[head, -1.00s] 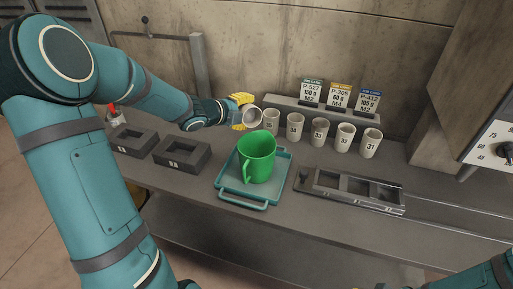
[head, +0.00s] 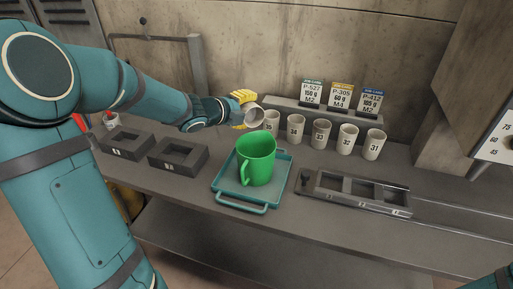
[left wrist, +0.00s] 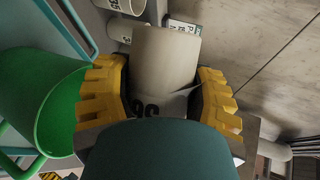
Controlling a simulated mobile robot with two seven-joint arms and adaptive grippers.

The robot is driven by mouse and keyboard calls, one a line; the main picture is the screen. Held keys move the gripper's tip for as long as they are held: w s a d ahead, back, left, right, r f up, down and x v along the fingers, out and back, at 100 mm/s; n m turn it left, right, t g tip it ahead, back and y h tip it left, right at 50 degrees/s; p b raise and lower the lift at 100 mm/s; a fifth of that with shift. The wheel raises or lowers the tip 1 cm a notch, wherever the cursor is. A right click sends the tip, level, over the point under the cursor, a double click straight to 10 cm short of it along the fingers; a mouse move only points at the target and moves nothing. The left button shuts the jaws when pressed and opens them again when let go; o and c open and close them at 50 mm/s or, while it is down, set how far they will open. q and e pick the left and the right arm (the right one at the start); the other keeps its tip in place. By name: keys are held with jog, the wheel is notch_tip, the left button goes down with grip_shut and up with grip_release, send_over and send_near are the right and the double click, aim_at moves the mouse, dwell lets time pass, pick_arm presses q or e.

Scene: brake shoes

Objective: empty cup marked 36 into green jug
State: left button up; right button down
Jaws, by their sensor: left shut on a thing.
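My left gripper (head: 245,110) is shut on a pale cup (head: 254,118), which it holds tilted behind the green jug, above the jug's far rim. In the left wrist view, the cup (left wrist: 165,58) sits between the yellow fingers (left wrist: 160,92), with dark digits that look like 36 upside down. The cup's inside is not clear to see. The green jug (head: 257,158) stands upright on a teal tray (head: 226,188), its handle toward the front left. The jug also shows at the left of the left wrist view (left wrist: 45,108). My right gripper is out of view.
Several numbered cups stand in a row behind the jug, including 34 (head: 295,128), 33 (head: 320,134), 32 (head: 347,139) and 31 (head: 374,144). Label cards (head: 340,95) stand behind them. A grey slotted fixture (head: 312,186) lies right of the tray; dark square holders (head: 190,168) lie left.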

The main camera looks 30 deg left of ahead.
pick_arm(q)
jog(key=shift+s+a, duration=0.15)
jog(key=shift+a, duration=0.05)
jog(key=shift+d+r, duration=0.15)
jog(key=shift+d, duration=0.1)
jog(key=shift+a+b, duration=0.2)
jog(key=shift+b, duration=0.1)
jog(key=shift+d+m, duration=0.1)
jog(key=shift+m, duration=0.2)
jog(key=shift+d, duration=0.15)
jog(key=shift+t+y, duration=0.3)
jog(key=shift+s+f+m+t, duration=0.15)
jog(key=shift+f+m+t, duration=0.15)
jog(key=shift+m, duration=0.2)
jog(key=shift+d+y, duration=0.15)
jog(key=shift+y, duration=0.15)
